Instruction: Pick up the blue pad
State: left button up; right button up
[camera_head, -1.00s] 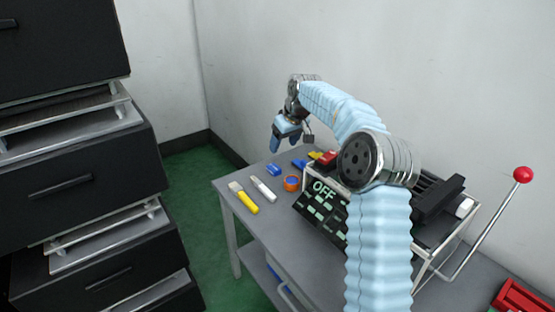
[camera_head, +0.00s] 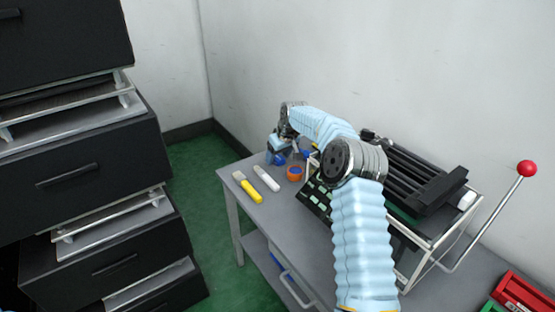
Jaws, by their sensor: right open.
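The blue pad (camera_head: 280,159) lies near the far left corner of the grey table (camera_head: 231,171), partly covered by my gripper. My right gripper (camera_head: 281,155) is at the end of the arm with light blue sleeves. It is down at the pad, with its fingers apart around or just above it; I cannot tell whether they touch it. My left gripper is not in view.
A yellow-handled tool (camera_head: 248,189), a white marker-like tool (camera_head: 266,179) and an orange roll (camera_head: 295,173) lie close by. A black machine (camera_head: 425,185) with a red-knobbed lever (camera_head: 527,168) stands to the right. Black drawers (camera_head: 75,165) stand at left.

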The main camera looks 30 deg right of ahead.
jog(key=c, duration=1.1)
jog(key=shift+r, duration=0.1)
jog(key=shift+r, duration=0.2)
notch_tip(320, 180, up, 2)
jog(key=shift+r, duration=0.15)
jog(key=s+a+r+b, duration=0.3)
jog(key=s+a+r, duration=0.5)
jog(key=s+r, duration=0.2)
jog(key=shift+s, duration=0.8)
